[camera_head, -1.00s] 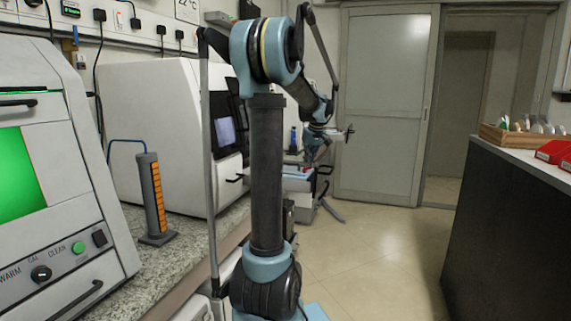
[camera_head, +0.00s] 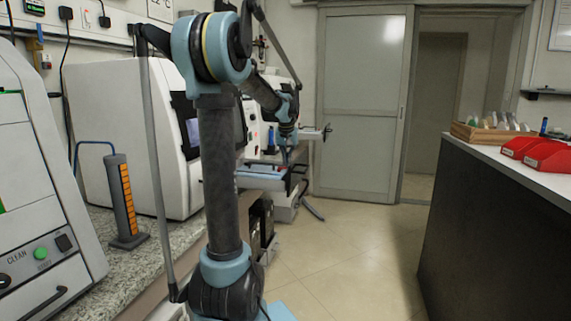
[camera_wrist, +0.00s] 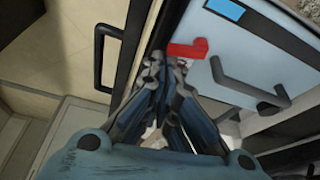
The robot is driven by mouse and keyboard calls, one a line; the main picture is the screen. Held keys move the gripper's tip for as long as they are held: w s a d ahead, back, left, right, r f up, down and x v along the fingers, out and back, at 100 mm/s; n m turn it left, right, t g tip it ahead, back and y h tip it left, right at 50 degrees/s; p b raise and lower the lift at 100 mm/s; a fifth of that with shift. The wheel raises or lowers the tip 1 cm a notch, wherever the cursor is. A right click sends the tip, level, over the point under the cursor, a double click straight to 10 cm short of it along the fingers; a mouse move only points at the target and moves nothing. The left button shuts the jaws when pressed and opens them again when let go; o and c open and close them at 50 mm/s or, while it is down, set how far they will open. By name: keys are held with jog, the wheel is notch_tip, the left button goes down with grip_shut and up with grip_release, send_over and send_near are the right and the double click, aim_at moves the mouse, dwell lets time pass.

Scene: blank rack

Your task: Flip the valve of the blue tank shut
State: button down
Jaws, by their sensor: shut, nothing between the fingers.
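My gripper (camera_wrist: 165,68) is shut and empty in the wrist view, its fingertips close together. A red lever-like part (camera_wrist: 188,50) shows just beyond and right of the fingertips; I cannot tell what it belongs to or whether they touch. It lies by a pale blue-grey panel (camera_wrist: 262,48) with a blue label. In the head view my arm reaches toward the far end of the left bench, and the gripper is small and dark there. I cannot pick out a blue tank or its valve with certainty in either view.
A white machine (camera_head: 115,120) stands on the left bench behind a grey-orange stand (camera_head: 124,200). A dark counter (camera_head: 490,230) with red bins (camera_head: 548,156) and a wooden tray (camera_head: 470,137) is at right. The floor between is clear. A black handle (camera_wrist: 103,62) is left of my gripper.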

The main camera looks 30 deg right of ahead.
jog(key=shift+d, duration=0.15)
jog(key=shift+s+d, duration=0.15)
jog(key=shift+d, duration=0.5)
jog(key=shift+a, duration=0.15)
